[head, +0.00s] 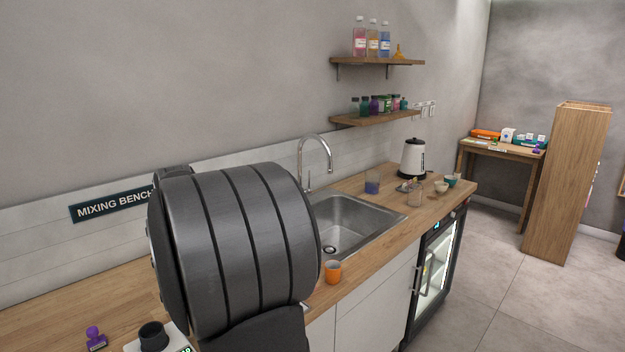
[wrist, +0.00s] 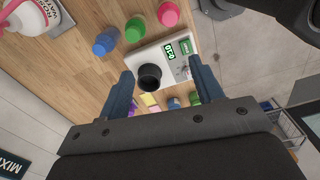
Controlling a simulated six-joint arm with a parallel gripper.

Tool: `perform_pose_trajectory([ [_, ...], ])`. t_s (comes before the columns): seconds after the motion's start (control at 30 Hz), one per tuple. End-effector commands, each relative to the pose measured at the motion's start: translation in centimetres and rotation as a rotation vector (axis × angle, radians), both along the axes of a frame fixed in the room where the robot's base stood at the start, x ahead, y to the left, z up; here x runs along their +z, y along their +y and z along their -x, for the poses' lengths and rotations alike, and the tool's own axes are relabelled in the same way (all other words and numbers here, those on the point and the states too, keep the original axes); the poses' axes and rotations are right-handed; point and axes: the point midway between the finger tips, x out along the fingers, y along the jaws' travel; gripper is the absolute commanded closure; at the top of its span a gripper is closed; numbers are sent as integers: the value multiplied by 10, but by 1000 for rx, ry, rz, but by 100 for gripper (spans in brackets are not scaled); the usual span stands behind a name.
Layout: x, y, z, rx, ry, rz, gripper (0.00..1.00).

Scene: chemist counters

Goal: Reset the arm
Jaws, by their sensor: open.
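My gripper (wrist: 164,82) shows in the wrist view with its two blue-grey fingers spread wide apart. A small black cup (wrist: 149,79) on a white scale (wrist: 176,62) with a green display shows between the fingers; the fingers look clear of it, though the exact gap is hard to judge. My dark arm link fills the left middle of the head view and hides part of the bench. The gripper itself is hidden there. The black cup also shows in the head view (head: 153,336), at the lower left on the scale.
Blue (wrist: 106,41), green and pink bottles stand beside the scale. A purple stamp (head: 96,338) lies at the bench's left end. A steel sink (head: 385,222), tall faucet (head: 318,150) and orange cup (head: 333,272) are right of my arm. A kettle (head: 412,158) stands farther back.

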Motion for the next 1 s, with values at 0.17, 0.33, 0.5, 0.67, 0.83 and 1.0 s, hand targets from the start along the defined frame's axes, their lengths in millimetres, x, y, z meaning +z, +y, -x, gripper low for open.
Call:
perform_pose_trajectory([
  [0.17, -21, 33, 6, 5, 2, 2, 40],
  [0.33, -38, 62, 10, 5, 2, 2, 40],
  [0.5, -56, 90, 15, 3, 2, 2, 40],
  [0.67, -71, 115, 19, 3, 2, 2, 40],
  [0.83, -90, 115, 19, 0, 2, 1, 40],
  [1.0, -99, 115, 19, 1, 1, 1, 40],
])
